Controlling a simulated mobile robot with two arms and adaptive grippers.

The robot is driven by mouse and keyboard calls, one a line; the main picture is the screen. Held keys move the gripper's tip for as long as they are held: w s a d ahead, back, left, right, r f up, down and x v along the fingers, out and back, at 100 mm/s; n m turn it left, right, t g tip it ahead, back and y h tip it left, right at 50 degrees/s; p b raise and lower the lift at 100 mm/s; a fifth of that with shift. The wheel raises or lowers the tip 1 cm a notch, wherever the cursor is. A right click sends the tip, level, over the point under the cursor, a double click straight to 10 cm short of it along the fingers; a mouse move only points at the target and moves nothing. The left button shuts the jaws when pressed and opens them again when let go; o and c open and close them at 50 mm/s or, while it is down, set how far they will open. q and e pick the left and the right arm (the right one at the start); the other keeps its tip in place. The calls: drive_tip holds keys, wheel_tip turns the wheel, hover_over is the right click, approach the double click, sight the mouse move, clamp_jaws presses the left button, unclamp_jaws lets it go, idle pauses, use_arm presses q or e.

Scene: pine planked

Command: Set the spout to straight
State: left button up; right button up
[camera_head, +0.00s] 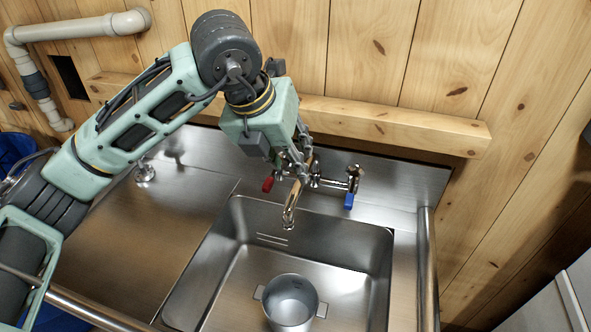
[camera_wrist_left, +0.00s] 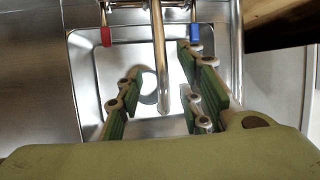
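The spout (camera_head: 290,205) is a shiny metal tube that reaches from the tap at the back out over the sink. It points toward the front of the sink, leaning slightly left in the head view. In the left wrist view the spout (camera_wrist_left: 158,70) runs nearly straight down the picture. My left gripper (camera_head: 301,160) is above the tap. Its fingers (camera_wrist_left: 163,98) are open, one on each side of the spout in the wrist view, with gaps on both sides. The tap has a red handle (camera_head: 268,184) and a blue handle (camera_head: 349,200). My right gripper is not in view.
A two-handled metal pot (camera_head: 290,300) stands in the sink basin (camera_head: 345,262) below the spout. A wooden rail (camera_head: 400,121) runs along the plank wall behind the tap. A metal bar (camera_head: 427,265) edges the counter at right. The steel counter (camera_head: 190,195) left of the basin is mostly clear.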

use_arm(q)
drive_tip(key=shift+v, duration=2.35)
